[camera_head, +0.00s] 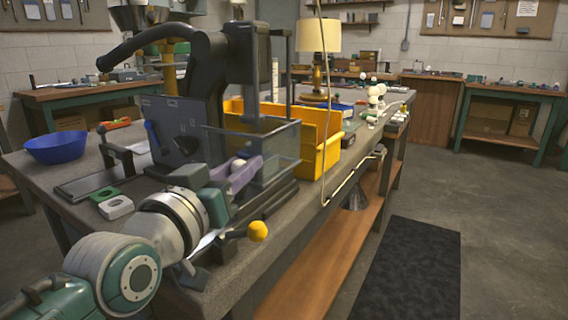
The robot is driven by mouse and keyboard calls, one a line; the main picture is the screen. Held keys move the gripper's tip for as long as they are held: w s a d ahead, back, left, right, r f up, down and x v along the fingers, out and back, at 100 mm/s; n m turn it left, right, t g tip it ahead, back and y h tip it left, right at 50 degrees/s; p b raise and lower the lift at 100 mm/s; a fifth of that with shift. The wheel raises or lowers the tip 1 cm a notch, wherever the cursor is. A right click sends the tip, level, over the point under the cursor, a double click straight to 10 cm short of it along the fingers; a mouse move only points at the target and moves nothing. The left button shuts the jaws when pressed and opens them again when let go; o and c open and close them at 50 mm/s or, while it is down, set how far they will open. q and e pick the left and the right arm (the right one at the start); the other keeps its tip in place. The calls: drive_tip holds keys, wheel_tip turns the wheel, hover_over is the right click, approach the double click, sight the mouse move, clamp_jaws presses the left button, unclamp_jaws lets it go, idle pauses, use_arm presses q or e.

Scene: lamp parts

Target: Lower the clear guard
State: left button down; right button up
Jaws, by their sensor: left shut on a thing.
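The clear guard (282,148) is a see-through box-like panel on the black press (213,85), at the near end of the long bench. Its lower part is close to the bench top. My left gripper (240,174) reaches in from the lower left. It is shut at the near lower side of the guard, where purple pieces and a small pale knob show. The exact grip is partly hidden by the gripper itself. My right gripper is not in view.
A yellow bin (325,150) stands just behind the guard. A blue bowl (56,148) sits at the bench's left. A yellow ball-ended lever (257,231) sticks out at the near edge. A lamp (317,40) stands farther back. The floor at right is open, with a dark mat (410,270).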

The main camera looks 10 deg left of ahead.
use_arm(q)
drive_tip(key=shift+s+f, duration=0.1)
drive_tip(key=shift+f, duration=0.3)
drive_tip(key=c, duration=1)
unclamp_jaws()
drive_tip(key=o, duration=0.4)
drive_tip(key=shift+r, duration=0.15)
drive_tip(key=shift+s+a+r+p, duration=0.1)
drive_tip(key=shift+s+p, duration=0.2)
drive_tip(key=shift+s, duration=0.1)
drive_tip(key=s+a+p, duration=0.1)
drive_tip(key=s+p, duration=0.1)
drive_tip(key=s, duration=0.7)
drive_tip(key=shift+a, duration=0.2)
